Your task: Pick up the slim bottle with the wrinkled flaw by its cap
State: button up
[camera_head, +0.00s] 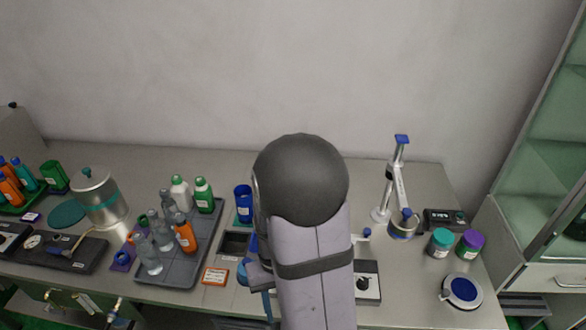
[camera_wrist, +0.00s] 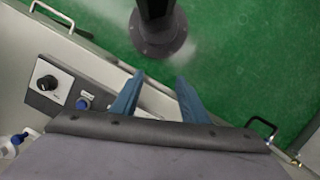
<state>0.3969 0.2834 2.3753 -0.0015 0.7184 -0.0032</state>
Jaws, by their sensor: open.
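Several bottles stand on a grey tray (camera_head: 206,262) left of centre in the head view. They include clear bottles (camera_head: 149,257), an orange bottle (camera_head: 185,236), a white bottle with a green cap (camera_head: 180,193) and a green bottle (camera_head: 204,196). They are too small for me to see a wrinkled flaw on any. My gripper (camera_wrist: 158,78) is open and empty in the wrist view, its two blue fingers apart over the bench's edge and the green floor. No bottle is between them. In the head view my arm hides most of the gripper, which is right of the tray.
A blue cup (camera_head: 243,203) and an orange-edged label (camera_head: 215,277) are beside the tray. A metal pot (camera_head: 99,196) stands left. Right of my arm are a stand (camera_head: 397,185), two jars (camera_head: 439,243) and a round dish (camera_head: 462,290). The back right bench is fairly clear.

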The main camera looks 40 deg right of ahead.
jog(key=w+d+r+m+p, duration=0.1)
jog(key=w+d+r+p, duration=0.1)
jog(key=w+d, duration=0.4)
jog(key=w+d+r+m+t+p, duration=0.1)
jog(key=w+d+r, duration=0.2)
jog(key=w+d, duration=0.3)
jog(key=w+d+r+m+t+h+p, duration=0.1)
jog(key=w+d+r+p, duration=0.1)
jog(key=w+d, duration=0.4)
jog(key=shift+w+d+r+p, duration=0.2)
jog(key=shift+r, duration=0.15)
jog(key=shift+w+d+r+p, duration=0.15)
jog(key=shift+r, duration=0.2)
jog(key=shift+m+t, duration=0.4)
jog(key=r, duration=0.1)
jog(key=w+d+r, duration=0.1)
jog(key=w+r, duration=0.1)
jog(key=shift+w+d, duration=0.15)
jog(key=shift+d, duration=0.1)
jog(key=shift+s+a, duration=0.3)
jog(key=shift+s, duration=0.2)
jog(key=shift+s+a+m, duration=0.1)
jog(key=shift+m, duration=0.2)
notch_tip(320, 180, down, 6)
jog(key=b, duration=0.5)
jog(key=shift+f, duration=0.15)
jog(key=shift+f+b, duration=0.55)
jog(key=shift+f, duration=0.85)
